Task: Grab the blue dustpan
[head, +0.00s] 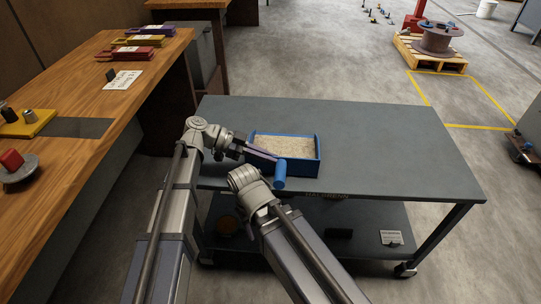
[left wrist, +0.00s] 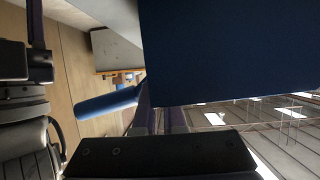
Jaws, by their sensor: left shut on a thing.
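The blue dustpan (head: 318,153) is a shallow blue tray on the grey cart, with pale, grainy material inside. Its round blue handle (head: 280,172) points toward me at the cart's near edge. My left gripper (head: 272,157) reaches in from the left and is shut on the dustpan near the handle. In the left wrist view, the dustpan's dark blue body (left wrist: 230,55) fills the upper right and the handle (left wrist: 108,103) sticks out to the left beside the fingers (left wrist: 160,120). My right arm is folded in front of the cart; its jaws do not show.
The grey cart top (head: 400,150) is clear right of the dustpan. A wooden bench (head: 110,130) stands at the left with a yellow block (head: 30,124), a paper card (head: 122,80) and coloured trays. A pallet (head: 432,58) with a reel (head: 438,38) stands far right.

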